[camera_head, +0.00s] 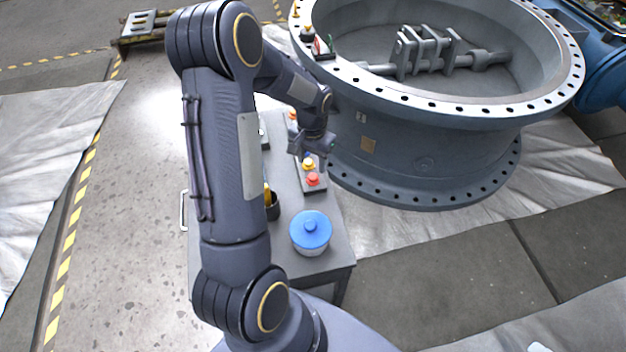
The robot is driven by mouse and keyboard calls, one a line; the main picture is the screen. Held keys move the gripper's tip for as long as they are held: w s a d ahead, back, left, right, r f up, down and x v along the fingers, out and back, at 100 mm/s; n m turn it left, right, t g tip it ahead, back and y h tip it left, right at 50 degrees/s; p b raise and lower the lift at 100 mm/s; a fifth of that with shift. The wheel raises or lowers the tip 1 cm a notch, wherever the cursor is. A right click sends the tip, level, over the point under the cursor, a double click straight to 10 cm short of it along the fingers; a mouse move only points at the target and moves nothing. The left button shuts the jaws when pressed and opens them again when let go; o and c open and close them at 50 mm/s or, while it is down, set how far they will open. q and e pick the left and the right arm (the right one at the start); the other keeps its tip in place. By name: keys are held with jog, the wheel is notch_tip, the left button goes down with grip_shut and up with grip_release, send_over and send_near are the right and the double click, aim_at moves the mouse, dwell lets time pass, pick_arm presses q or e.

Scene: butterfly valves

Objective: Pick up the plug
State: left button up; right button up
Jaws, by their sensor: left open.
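Several small coloured plug-like pieces stand in a dark tray (316,190) on the grey table. A red one (313,179) is nearest me, with a yellow one (308,164) behind it and a partly covered blue one farther back. Which of them the task means I cannot tell. My left gripper (314,152) is open above the far part of the tray, just beyond the yellow piece, pointing down. It partly hides the tray; contact with a piece cannot be made out. My right gripper is not in view.
The table (335,258) also holds a blue-lidded container (311,232) and a dark cup (273,208), partly behind my arm. A large flanged valve ring (420,165) stands close on the right, with small items on its rim. Open floor lies left.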

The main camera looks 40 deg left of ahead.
aim_at(313, 176)
pick_arm(q)
notch_tip(313, 176, down, 6)
jog(key=shift+w+f, duration=0.1)
jog(key=shift+f, duration=0.15)
grip_shut()
dwell(0.4)
jog(key=shift+r, duration=0.15)
